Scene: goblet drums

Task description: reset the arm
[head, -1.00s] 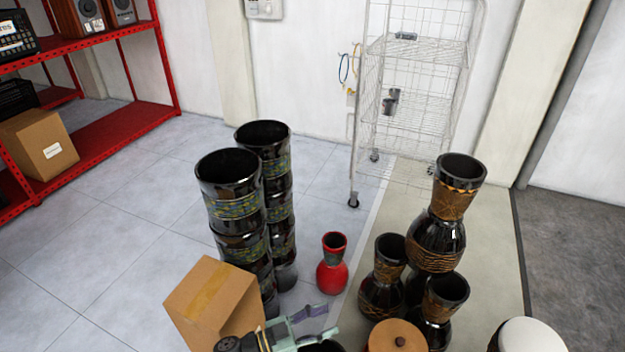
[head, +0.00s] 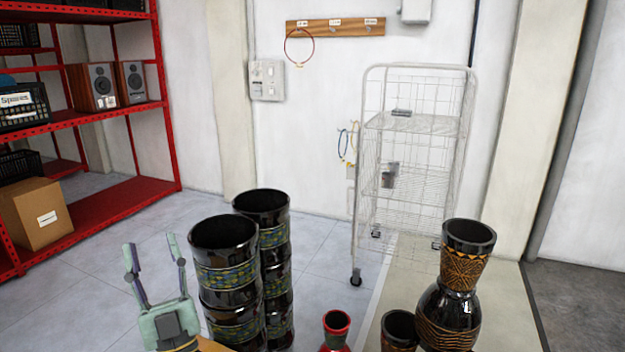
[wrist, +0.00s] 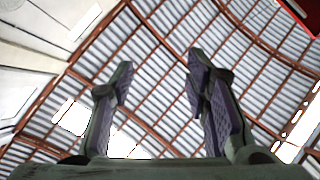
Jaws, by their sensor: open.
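My gripper (head: 153,262) is at the lower left of the head view, fingers pointing up and spread apart, with nothing between them. It stands in front of the floor, left of the stacked black drums (head: 226,275). In the wrist view my gripper (wrist: 160,85) also shows open and empty, with the metal roof (wrist: 165,45) behind it.
A second stack of black drums (head: 262,215) stands behind the first. Black goblet drums (head: 450,310) and a red drum (head: 336,328) stand at the lower right. A wire rack (head: 415,150) is by the wall. A red shelf (head: 110,205) with speakers and a box is at left.

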